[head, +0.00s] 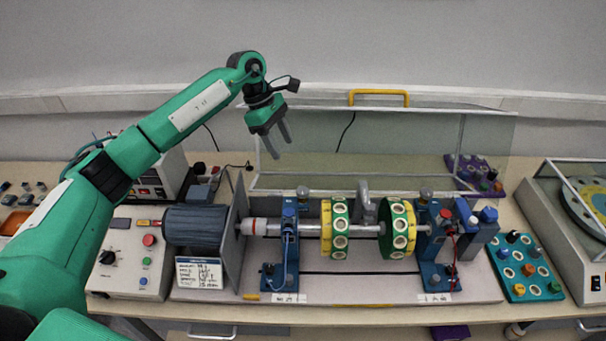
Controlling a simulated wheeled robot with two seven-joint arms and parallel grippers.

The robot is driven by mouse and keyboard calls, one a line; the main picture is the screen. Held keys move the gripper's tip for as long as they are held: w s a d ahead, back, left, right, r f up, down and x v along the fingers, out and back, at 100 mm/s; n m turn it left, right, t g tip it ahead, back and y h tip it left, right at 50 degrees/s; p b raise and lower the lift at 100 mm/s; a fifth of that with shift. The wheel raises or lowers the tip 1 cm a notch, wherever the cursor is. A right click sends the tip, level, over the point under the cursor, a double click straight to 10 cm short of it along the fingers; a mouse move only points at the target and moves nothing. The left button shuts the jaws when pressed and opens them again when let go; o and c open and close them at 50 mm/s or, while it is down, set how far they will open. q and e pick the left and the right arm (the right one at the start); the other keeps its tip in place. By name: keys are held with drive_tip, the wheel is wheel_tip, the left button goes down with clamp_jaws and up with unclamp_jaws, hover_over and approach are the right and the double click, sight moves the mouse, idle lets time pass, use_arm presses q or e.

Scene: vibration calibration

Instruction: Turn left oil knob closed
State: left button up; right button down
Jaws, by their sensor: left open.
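The vibration rig stands on the bench with a left bearing stand (287,250) and a right bearing stand (432,255), both blue. A small rounded grey-brown knob (302,192) shows at the top of the left stand. A similar knob (426,193) shows at the right stand. I cannot tell how far either knob is turned, nor surely which part is the left oil knob. My left gripper (281,148) is open and empty, fingers pointing down, above and slightly left of the left stand, apart from it. My right gripper is not in view.
A clear cover (408,138) with a yellow handle (378,95) stands behind the rig. Two green-yellow discs (335,230) (397,228) sit on the shaft. A motor (195,224) and control box (130,255) are left; a teal tray (525,268) is right.

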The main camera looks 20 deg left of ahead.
sight(302, 190)
use_arm(q)
drive_tip(key=p+x, duration=0.2)
drive_tip(key=x, duration=0.2)
drive_tip(key=p+x, duration=0.2)
drive_tip(key=x, duration=0.2)
drive_tip(key=p+x, duration=0.2)
drive_tip(key=x, duration=0.2)
drive_tip(key=shift+s+d+f, duration=0.1)
drive_tip(key=shift+s+d, duration=0.2)
drive_tip(key=shift+d+f, duration=0.1)
drive_tip(key=shift+f, duration=0.3)
drive_tip(key=c, duration=0.9)
drive_tip(key=shift+c, duration=0.4)
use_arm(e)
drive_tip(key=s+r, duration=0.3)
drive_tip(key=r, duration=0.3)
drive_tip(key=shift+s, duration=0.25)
